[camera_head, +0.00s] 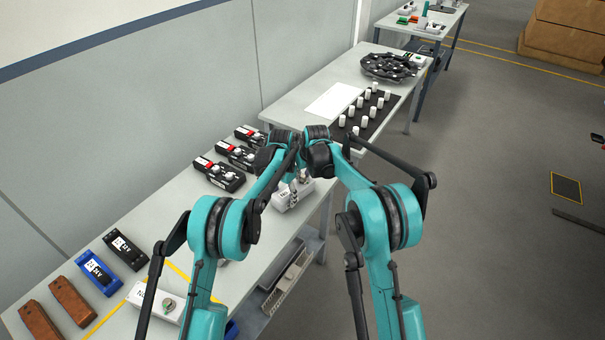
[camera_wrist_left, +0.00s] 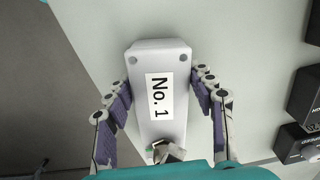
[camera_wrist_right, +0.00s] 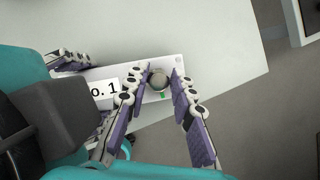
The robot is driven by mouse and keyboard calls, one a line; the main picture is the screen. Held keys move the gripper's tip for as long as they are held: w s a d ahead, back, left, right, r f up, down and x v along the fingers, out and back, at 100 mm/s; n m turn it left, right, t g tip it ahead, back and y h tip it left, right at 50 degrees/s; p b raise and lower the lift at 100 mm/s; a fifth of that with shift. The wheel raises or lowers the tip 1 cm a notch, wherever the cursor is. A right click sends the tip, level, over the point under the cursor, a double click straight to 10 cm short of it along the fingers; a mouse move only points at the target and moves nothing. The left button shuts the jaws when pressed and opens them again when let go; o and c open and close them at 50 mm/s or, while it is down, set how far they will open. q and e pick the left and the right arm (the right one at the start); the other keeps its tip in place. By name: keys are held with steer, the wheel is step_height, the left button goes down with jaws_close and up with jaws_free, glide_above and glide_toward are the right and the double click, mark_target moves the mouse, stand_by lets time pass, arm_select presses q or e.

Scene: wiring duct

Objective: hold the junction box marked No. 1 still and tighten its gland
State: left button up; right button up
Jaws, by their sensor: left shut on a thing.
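The white junction box marked No. 1 (camera_wrist_left: 146,62) lies on the table between the fingers of my left gripper (camera_wrist_left: 162,100), which is shut on its sides. The box also shows in the head view (camera_head: 283,201), partly covered by my arms. In the right wrist view, the gland (camera_wrist_right: 159,79) is a round grey cap at the box's right end, with a small green mark beside it. My right gripper (camera_wrist_right: 161,73) is open, with its fingers on either side of the gland and small gaps visible. In the head view my arms hide most of both grippers.
Another white box (camera_head: 172,304) with a gland lies nearer on the table. Black devices (camera_head: 218,174) stand along the wall side. A blue device (camera_head: 99,272) and brown blocks (camera_head: 72,301) are at the lower left. A farther table holds white cylinders on a black mat (camera_head: 383,106).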

steer(key=shift+o, duration=1.1)
steer(key=shift+a, duration=0.6)
steer(key=n, duration=0.2)
steer(key=n+g+y, duration=0.1)
steer(key=n, duration=0.1)
steer(key=shift+d+n+y, duration=0.1)
steer(key=shift+n+y, duration=0.2)
steer(key=shift+n, duration=0.1)
steer(key=n+g, duration=0.1)
steer(key=n, duration=0.2)
steer(key=n+g+y, duration=0.1)
steer(key=n, duration=0.2)
steer(key=shift+w+d, duration=0.15)
jaws_close()
steer(key=m+t, duration=0.1)
steer(key=m, duration=0.3)
steer(key=shift+h, duration=0.3)
steer(key=m+t+h, duration=0.1)
steer(key=m, duration=0.2)
steer(key=m+t+h, duration=0.1)
steer(key=m, duration=0.2)
steer(key=shift+m, duration=0.4)
